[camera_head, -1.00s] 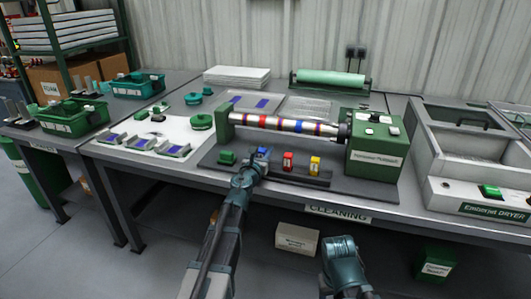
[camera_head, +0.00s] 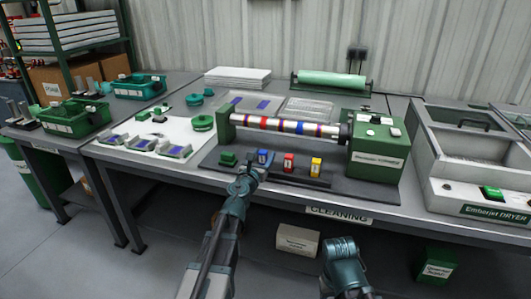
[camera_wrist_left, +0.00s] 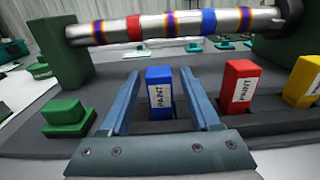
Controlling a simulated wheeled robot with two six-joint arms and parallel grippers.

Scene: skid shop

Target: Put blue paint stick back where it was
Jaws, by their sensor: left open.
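The blue paint stick (camera_head: 263,157) stands upright in the dark rack at the front of the machine, left of the red paint stick (camera_head: 288,162) and the yellow paint stick (camera_head: 315,167). In the left wrist view the blue stick (camera_wrist_left: 160,92), with its white PAINT label, shows between and beyond the fingers. My left gripper (camera_head: 246,172) is open in front of the blue stick and appears clear of it; its open fingers show in the left wrist view (camera_wrist_left: 160,100). My right arm is at the lower right, and its fingers cannot be made out.
A metal roller with coloured bands (camera_head: 290,125) runs behind the sticks to a green machine housing (camera_head: 376,150). A small green block (camera_head: 227,158) sits left of the rack. A grey dryer (camera_head: 470,160) stands at right.

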